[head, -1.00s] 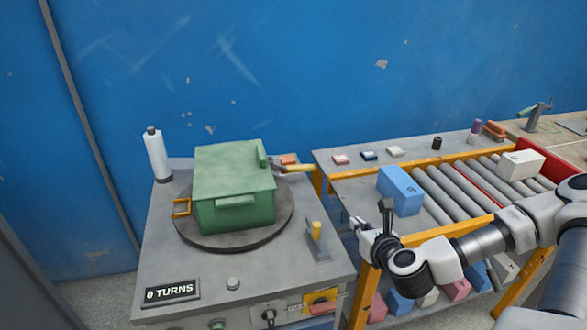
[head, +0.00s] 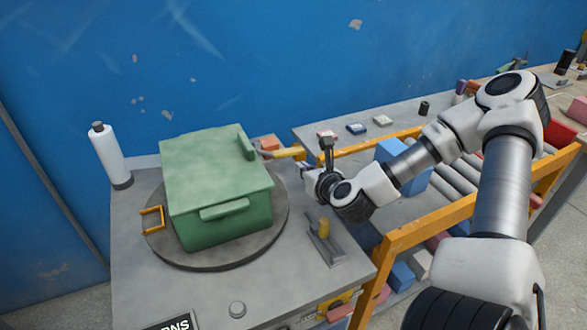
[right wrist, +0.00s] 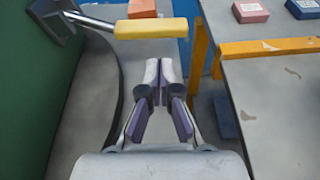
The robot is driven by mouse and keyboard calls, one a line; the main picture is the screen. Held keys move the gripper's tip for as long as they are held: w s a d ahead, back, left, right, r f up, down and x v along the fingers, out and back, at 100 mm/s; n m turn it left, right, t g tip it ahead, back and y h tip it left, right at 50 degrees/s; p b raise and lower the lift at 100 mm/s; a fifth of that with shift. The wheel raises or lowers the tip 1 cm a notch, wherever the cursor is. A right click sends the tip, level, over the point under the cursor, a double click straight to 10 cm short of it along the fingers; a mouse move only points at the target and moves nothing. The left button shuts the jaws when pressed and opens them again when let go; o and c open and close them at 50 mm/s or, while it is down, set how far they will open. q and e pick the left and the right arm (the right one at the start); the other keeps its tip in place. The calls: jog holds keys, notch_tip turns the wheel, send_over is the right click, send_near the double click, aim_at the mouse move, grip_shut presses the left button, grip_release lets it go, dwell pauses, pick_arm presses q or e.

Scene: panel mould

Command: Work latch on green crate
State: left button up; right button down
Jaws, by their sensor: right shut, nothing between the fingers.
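The green crate (head: 215,185) sits on a dark round turntable (head: 170,240) on the grey bench. Its lid is down. A yellow-handled lever (head: 285,153) sticks out from the crate's right side. In the right wrist view this yellow handle (right wrist: 150,28) lies ahead of the fingers, on a metal arm from a dark bracket (right wrist: 50,20) on the green wall (right wrist: 32,95). An orange loop (head: 152,219) is on the crate's left side. My right gripper (head: 306,171) is shut and empty, just right of the crate and near the yellow handle, apart from it. My left gripper is out of view.
A white bottle (head: 108,155) stands at the bench's back left. A small yellow-topped lever (head: 324,230) stands on the bench's front right. An orange-framed roller conveyor (head: 400,245) with a blue box (head: 392,153) lies to the right. A blue wall closes the back.

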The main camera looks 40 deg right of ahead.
jog(key=x, duration=0.5)
jog(key=shift+w+b, duration=0.2)
jog(key=shift+b, duration=0.2)
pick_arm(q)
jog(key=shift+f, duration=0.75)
